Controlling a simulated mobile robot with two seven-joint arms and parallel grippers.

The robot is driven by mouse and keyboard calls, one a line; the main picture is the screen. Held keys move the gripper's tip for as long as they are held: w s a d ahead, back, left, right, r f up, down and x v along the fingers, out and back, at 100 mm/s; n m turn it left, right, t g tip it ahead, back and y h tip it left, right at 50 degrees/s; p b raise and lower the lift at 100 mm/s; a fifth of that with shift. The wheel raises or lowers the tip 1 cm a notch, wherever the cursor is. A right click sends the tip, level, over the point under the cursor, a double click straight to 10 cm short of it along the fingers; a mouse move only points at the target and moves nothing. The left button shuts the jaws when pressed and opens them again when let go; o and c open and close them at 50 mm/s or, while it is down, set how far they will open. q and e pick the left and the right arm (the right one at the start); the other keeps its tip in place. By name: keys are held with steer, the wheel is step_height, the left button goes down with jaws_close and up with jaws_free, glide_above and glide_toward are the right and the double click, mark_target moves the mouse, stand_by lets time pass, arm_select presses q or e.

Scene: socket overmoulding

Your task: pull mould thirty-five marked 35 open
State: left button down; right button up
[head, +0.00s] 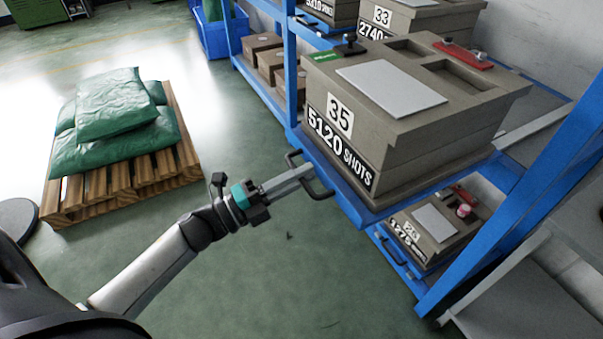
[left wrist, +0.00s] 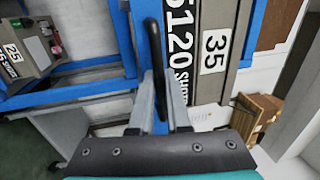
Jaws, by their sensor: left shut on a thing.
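Mould 35 (head: 440,122) is a grey-brown block with labels "35" and "5120 SHOTS" on its front. It sits on a blue pull-out tray (head: 377,207) in the blue rack, and its labels also show in the left wrist view (left wrist: 215,45). A black bar handle (head: 319,190) is on the front of the tray. My left gripper (head: 302,174) is shut on this handle, and the handle (left wrist: 154,50) stands between its fingers in the left wrist view. My right gripper is not in view.
Below is another mould (head: 436,228) on a lower tray. Mould 33 (head: 425,18) stands farther along the rack. A wooden pallet (head: 120,180) with green sacks (head: 105,140) stands at the left. The green floor between pallet and rack is clear.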

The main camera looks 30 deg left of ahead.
arm_select(q)
steer(key=c, duration=1.2)
jaws_free()
steer(key=shift+o, duration=0.2)
steer(key=shift+a, duration=0.1)
steer(key=p+v, duration=0.1)
steer(key=v, duration=1.4)
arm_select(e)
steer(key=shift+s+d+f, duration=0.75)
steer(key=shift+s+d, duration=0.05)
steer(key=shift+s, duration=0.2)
